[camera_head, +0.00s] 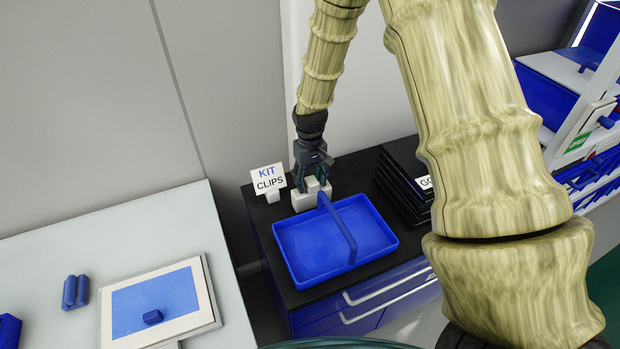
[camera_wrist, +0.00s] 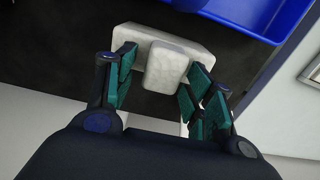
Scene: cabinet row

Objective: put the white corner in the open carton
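A white piece (camera_head: 310,196), likely the white corner, lies on the black cabinet top behind a blue tray. In the wrist view it is a long white block (camera_wrist: 205,48) with a smaller raised block (camera_wrist: 167,66) on it. My gripper (camera_head: 313,178) is right over it, pointing down. In the wrist view my gripper (camera_wrist: 162,75) is open, its green-padded fingers on either side of the raised block. A gap shows on the left; whether the right finger touches is unclear. I cannot make out an open carton in either view.
A "KIT CLIPS" sign (camera_head: 268,180) is at the left, black stacked trays (camera_head: 402,190) at the right. A pale table (camera_head: 125,240) with a framed blue panel (camera_head: 155,302) is further left.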

